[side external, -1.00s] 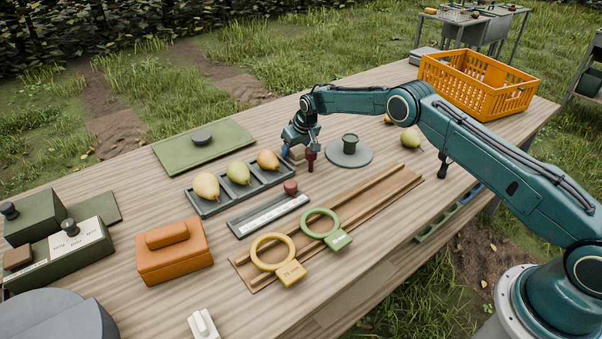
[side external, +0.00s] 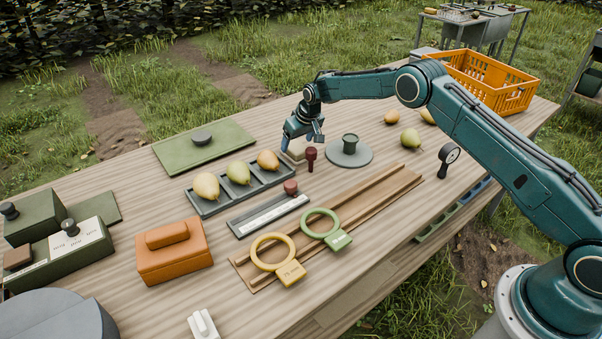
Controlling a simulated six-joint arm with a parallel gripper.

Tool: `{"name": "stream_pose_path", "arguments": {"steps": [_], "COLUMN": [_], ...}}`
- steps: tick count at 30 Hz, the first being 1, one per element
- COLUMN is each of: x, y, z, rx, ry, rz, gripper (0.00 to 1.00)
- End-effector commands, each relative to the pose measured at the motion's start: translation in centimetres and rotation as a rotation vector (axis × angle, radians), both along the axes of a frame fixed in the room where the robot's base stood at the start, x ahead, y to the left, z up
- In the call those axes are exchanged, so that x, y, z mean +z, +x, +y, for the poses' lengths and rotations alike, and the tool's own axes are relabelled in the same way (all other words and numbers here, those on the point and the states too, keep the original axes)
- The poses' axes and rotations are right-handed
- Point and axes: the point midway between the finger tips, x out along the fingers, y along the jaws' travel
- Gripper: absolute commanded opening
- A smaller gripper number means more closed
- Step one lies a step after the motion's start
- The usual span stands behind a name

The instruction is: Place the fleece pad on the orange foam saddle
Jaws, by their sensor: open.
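My gripper (side external: 304,137) points down just above a small cream block (side external: 296,154), which I take to be the fleece pad. The gripper is open, and its fingers hide part of the pad. The pad lies on the table between the pear tray and a dark red peg. An orange block with a raised rounded bar on top (side external: 172,262), which looks like the orange foam saddle, sits at the front left, well apart from the gripper. Nothing lies on its top.
A grey tray (side external: 246,193) with three pears lies between pad and saddle. A dark red peg (side external: 311,157) and a grey disc (side external: 362,156) stand close right of the gripper. Yellow (side external: 290,272) and green (side external: 338,240) rings lie on a wooden rail. An orange crate (side external: 497,98) stands far right.

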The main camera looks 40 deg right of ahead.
Motion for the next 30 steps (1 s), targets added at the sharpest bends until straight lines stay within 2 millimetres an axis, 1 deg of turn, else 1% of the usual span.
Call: {"name": "stream_pose_path", "arguments": {"steps": [1, 10, 18, 23, 30], "x": [0.7, 4.2, 6.8, 7.6, 7.8], "y": [-0.2, -1.6, -2.8, -3.1, -3.2], "z": [0.0, 0.0, 0.0, 0.0, 0.0], "rx": [0.000, 0.000, 0.000, 0.000, 0.000], "ry": [0.000, 0.000, 0.000, 0.000, 0.000], "rz": [-0.002, -0.003, -0.001, 0.000, 0.000], "gripper": [0.77, 0.77, 0.77, 0.77, 0.77]}}
